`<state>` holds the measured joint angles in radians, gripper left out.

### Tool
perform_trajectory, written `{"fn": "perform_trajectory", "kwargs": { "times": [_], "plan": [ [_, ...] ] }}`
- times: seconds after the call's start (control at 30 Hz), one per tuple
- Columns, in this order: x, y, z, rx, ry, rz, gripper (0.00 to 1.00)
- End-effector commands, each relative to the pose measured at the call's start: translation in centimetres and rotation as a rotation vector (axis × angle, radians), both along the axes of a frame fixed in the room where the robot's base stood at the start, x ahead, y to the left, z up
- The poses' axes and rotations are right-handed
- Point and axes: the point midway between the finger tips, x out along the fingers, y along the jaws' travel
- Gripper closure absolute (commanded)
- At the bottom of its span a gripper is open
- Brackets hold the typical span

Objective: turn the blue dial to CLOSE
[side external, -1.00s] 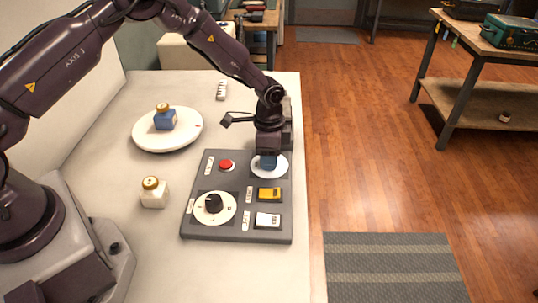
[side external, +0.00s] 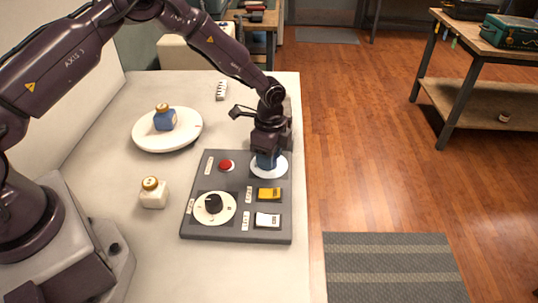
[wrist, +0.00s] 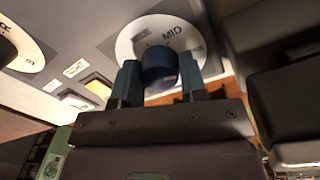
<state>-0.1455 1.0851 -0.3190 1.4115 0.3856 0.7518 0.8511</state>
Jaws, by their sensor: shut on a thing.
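The blue dial (side external: 266,161) stands on a white round plate (side external: 281,168) at the far right corner of the grey control panel (side external: 230,233). My gripper (side external: 265,154) points down over it. In the wrist view, the blue dial (wrist: 159,68) sits between the two fingers of my gripper (wrist: 160,82), which are shut on it. The white plate (wrist: 128,47) reads MID, with other lettering partly hidden beside the dial. I cannot read CLOSE or tell exactly where the dial points.
The panel also has a red button (side external: 227,165), a black knob (side external: 213,203), a yellow switch (side external: 269,194) and a white switch (side external: 267,220). A small cream bottle (side external: 153,193) stands left of it. A blue bottle (side external: 164,119) stands on a white plate (side external: 145,141) behind.

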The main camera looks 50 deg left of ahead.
Motion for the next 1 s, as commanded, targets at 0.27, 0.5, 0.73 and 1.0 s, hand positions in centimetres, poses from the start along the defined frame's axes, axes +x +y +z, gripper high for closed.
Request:
{"fn": "perform_trajectory", "kwargs": {
  "times": [0.27,0.5,0.73,1.0],
  "plan": [
    [-0.1,0.1,0.0,0.002,0.003,0.002,0.35],
    [0.0,0.0,0.0,0.001,0.001,0.002,0.35],
    [0.2,0.1,2.2,0.0,-0.003,0.003,0.35],
    [0.4,0.3,8.2,0.002,-0.004,0.003,0.35]
  ]
}}
